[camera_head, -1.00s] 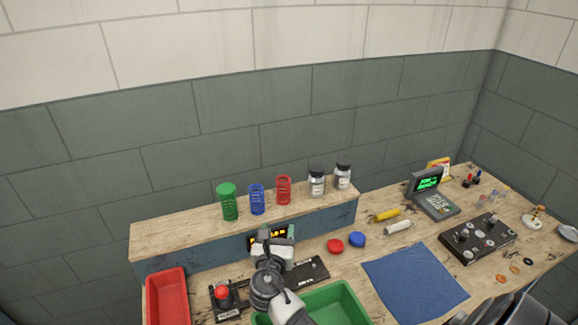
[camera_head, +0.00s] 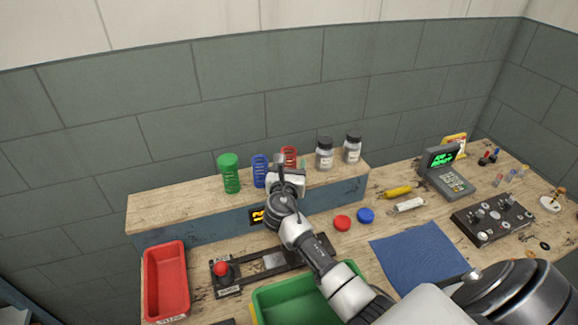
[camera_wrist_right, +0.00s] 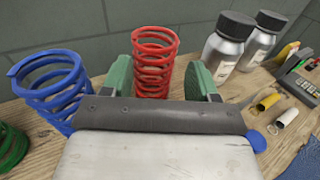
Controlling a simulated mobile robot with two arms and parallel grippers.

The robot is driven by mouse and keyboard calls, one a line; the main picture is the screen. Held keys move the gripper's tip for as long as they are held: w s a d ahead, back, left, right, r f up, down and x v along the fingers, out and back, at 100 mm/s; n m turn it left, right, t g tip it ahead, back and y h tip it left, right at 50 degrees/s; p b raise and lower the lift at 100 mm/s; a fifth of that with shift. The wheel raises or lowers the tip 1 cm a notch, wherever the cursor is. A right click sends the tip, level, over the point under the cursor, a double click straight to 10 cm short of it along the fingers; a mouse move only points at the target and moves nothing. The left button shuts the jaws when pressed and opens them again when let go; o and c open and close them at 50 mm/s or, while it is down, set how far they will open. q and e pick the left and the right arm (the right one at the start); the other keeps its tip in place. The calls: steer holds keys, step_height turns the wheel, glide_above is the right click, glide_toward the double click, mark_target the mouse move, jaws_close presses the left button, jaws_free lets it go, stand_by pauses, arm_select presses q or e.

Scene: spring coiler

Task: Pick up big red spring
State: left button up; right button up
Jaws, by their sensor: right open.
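The big red spring (camera_head: 289,153) stands upright on the wooden shelf, partly hidden by my right gripper in the head view. In the right wrist view the red spring (camera_wrist_right: 153,58) stands between the two green fingers of my right gripper (camera_wrist_right: 162,80). The gripper is open, one finger on each side of the spring; I cannot tell whether either finger touches it. My right gripper (camera_head: 290,165) reaches over the shelf's front edge in the head view. My left gripper is not in view.
A blue spring (camera_head: 260,170) and a green spring (camera_head: 229,173) stand left of the red one. Two jars (camera_head: 325,154) stand to its right. Below are a red bin (camera_head: 150,285), a green bin (camera_head: 268,305) and a blue mat (camera_head: 415,262).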

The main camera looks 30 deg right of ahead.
steer(key=x, duration=0.2)
steer(key=shift+w+d+f+b, duration=0.1)
steer(key=shift+w+d+b, duration=0.05)
steer(key=shift+w+b, duration=0.15)
steer(key=shift+s, duration=0.15)
steer(key=c, duration=0.8)
